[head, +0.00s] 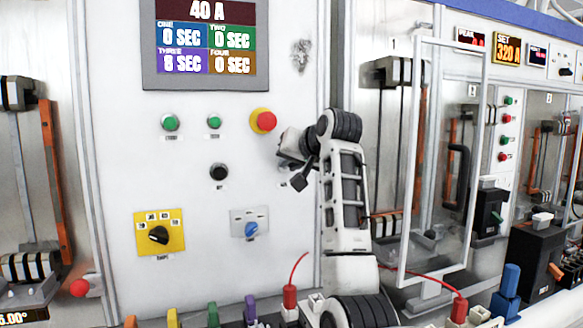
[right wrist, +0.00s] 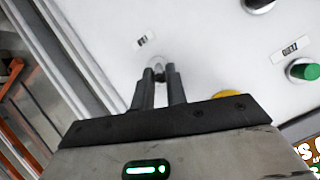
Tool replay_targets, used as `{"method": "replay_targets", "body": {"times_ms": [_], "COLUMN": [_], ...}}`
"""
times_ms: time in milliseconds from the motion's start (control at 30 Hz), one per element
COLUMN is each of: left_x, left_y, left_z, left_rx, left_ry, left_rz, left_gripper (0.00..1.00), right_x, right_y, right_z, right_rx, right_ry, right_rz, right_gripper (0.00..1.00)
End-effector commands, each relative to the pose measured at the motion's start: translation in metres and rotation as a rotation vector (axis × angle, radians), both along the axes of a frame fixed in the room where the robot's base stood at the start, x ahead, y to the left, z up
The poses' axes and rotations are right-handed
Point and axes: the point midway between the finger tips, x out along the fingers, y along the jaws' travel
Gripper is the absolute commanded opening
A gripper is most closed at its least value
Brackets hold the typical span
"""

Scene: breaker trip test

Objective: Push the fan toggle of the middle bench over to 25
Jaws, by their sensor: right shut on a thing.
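The fan toggle (right wrist: 157,62) is a small pale lever on the white front panel, beside a small printed label that is too small to read. My right gripper (right wrist: 160,73) has its two dark fingers close together at the toggle, shut on it. In the head view my right gripper (head: 301,178) reaches the right part of the middle bench's panel (head: 190,270), below and right of the red button. There the gripper hides the toggle. Which way the toggle leans cannot be told. My left gripper is not in view.
The panel carries a red emergency button (head: 263,121) with a yellow collar, green buttons (head: 170,122), a black knob (head: 219,172), a yellow rotary switch (head: 159,235) and a blue knob (head: 251,229). A display (head: 206,40) reads 40 A. A clear framed door (head: 440,150) stands to the right.

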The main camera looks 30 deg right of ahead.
Motion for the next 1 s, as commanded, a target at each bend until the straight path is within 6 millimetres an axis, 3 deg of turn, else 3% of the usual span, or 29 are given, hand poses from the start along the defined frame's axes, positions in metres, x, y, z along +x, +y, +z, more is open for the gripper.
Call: {"method": "replay_targets", "body": {"times_ms": [700, 733, 800, 1000], "left_x": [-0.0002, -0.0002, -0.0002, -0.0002], "left_y": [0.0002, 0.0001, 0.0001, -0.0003], "left_z": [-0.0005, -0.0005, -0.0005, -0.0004], "left_rx": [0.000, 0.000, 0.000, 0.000], "left_ry": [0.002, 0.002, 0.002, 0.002], "left_rz": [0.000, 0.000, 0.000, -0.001], "left_gripper": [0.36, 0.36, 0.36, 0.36], "right_x": [0.0014, 0.0014, 0.0015, 0.0017], "right_y": [-0.0015, -0.0015, -0.0014, -0.0008], "right_z": [0.0034, 0.0034, 0.0035, 0.0034], "right_rx": [0.017, 0.017, 0.017, 0.017], "right_ry": [0.071, 0.071, 0.071, 0.071], "right_rz": [-0.002, -0.002, -0.002, 0.000], "right_gripper": [0.00, 0.22, 0.35, 0.35]}}
